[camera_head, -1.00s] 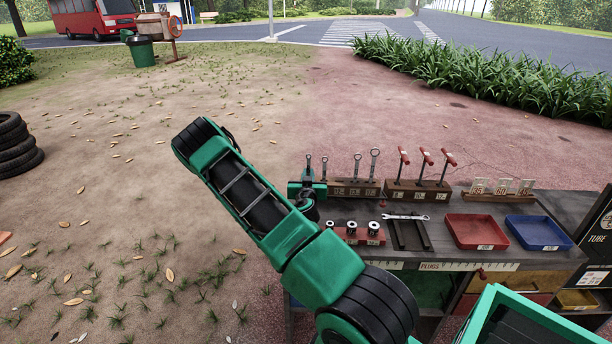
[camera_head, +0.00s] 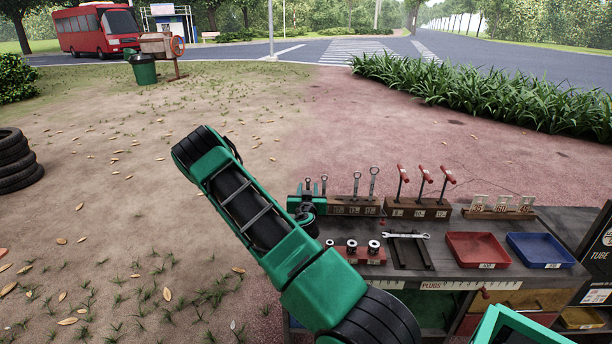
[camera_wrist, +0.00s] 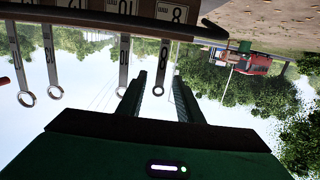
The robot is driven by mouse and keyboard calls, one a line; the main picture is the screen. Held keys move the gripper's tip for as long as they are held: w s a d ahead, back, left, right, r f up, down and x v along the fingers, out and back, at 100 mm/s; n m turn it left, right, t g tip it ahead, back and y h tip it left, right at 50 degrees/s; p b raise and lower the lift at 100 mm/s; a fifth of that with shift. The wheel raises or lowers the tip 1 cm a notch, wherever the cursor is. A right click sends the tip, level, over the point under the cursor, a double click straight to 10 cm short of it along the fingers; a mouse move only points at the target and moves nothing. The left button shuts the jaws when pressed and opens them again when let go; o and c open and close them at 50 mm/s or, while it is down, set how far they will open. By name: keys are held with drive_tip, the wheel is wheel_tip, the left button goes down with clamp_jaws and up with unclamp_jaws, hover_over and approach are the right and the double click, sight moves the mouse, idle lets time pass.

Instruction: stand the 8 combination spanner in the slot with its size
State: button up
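The wooden spanner rack (camera_head: 353,208) stands at the back left of the bench with several spanners upright in it. The small 8 spanner (camera_wrist: 160,88) stands ring end free in the slot by the "8" label (camera_wrist: 177,14) in the upside-down wrist view. My gripper (camera_wrist: 159,76) is open; the spanner shows between its fingers, with clear gaps on both sides. In the head view my gripper (camera_head: 311,194) is at the rack's left end, and its fingers are hard to make out. The 10 spanner (camera_wrist: 124,65) stands beside it.
Another spanner (camera_head: 406,236) lies on a dark holder (camera_head: 424,254). A red socket block (camera_head: 372,257), a T-handle rack (camera_head: 418,208), a red tray (camera_head: 483,264) and a blue tray (camera_head: 553,265) share the bench. Open ground lies left.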

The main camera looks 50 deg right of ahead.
wheel_tip(320, 180, up, 2)
drive_tip(key=shift+f, duration=2.2)
drive_tip(key=shift+r, duration=2.25)
drive_tip(key=shift+w+r, duration=0.1)
drive_tip(key=shift+r, duration=0.2)
drive_tip(key=shift+n+t+y, duration=0.3)
wheel_tip(320, 180, up, 6)
drive_tip(key=shift+d+f, duration=0.15)
drive_tip(key=shift+f, duration=0.1)
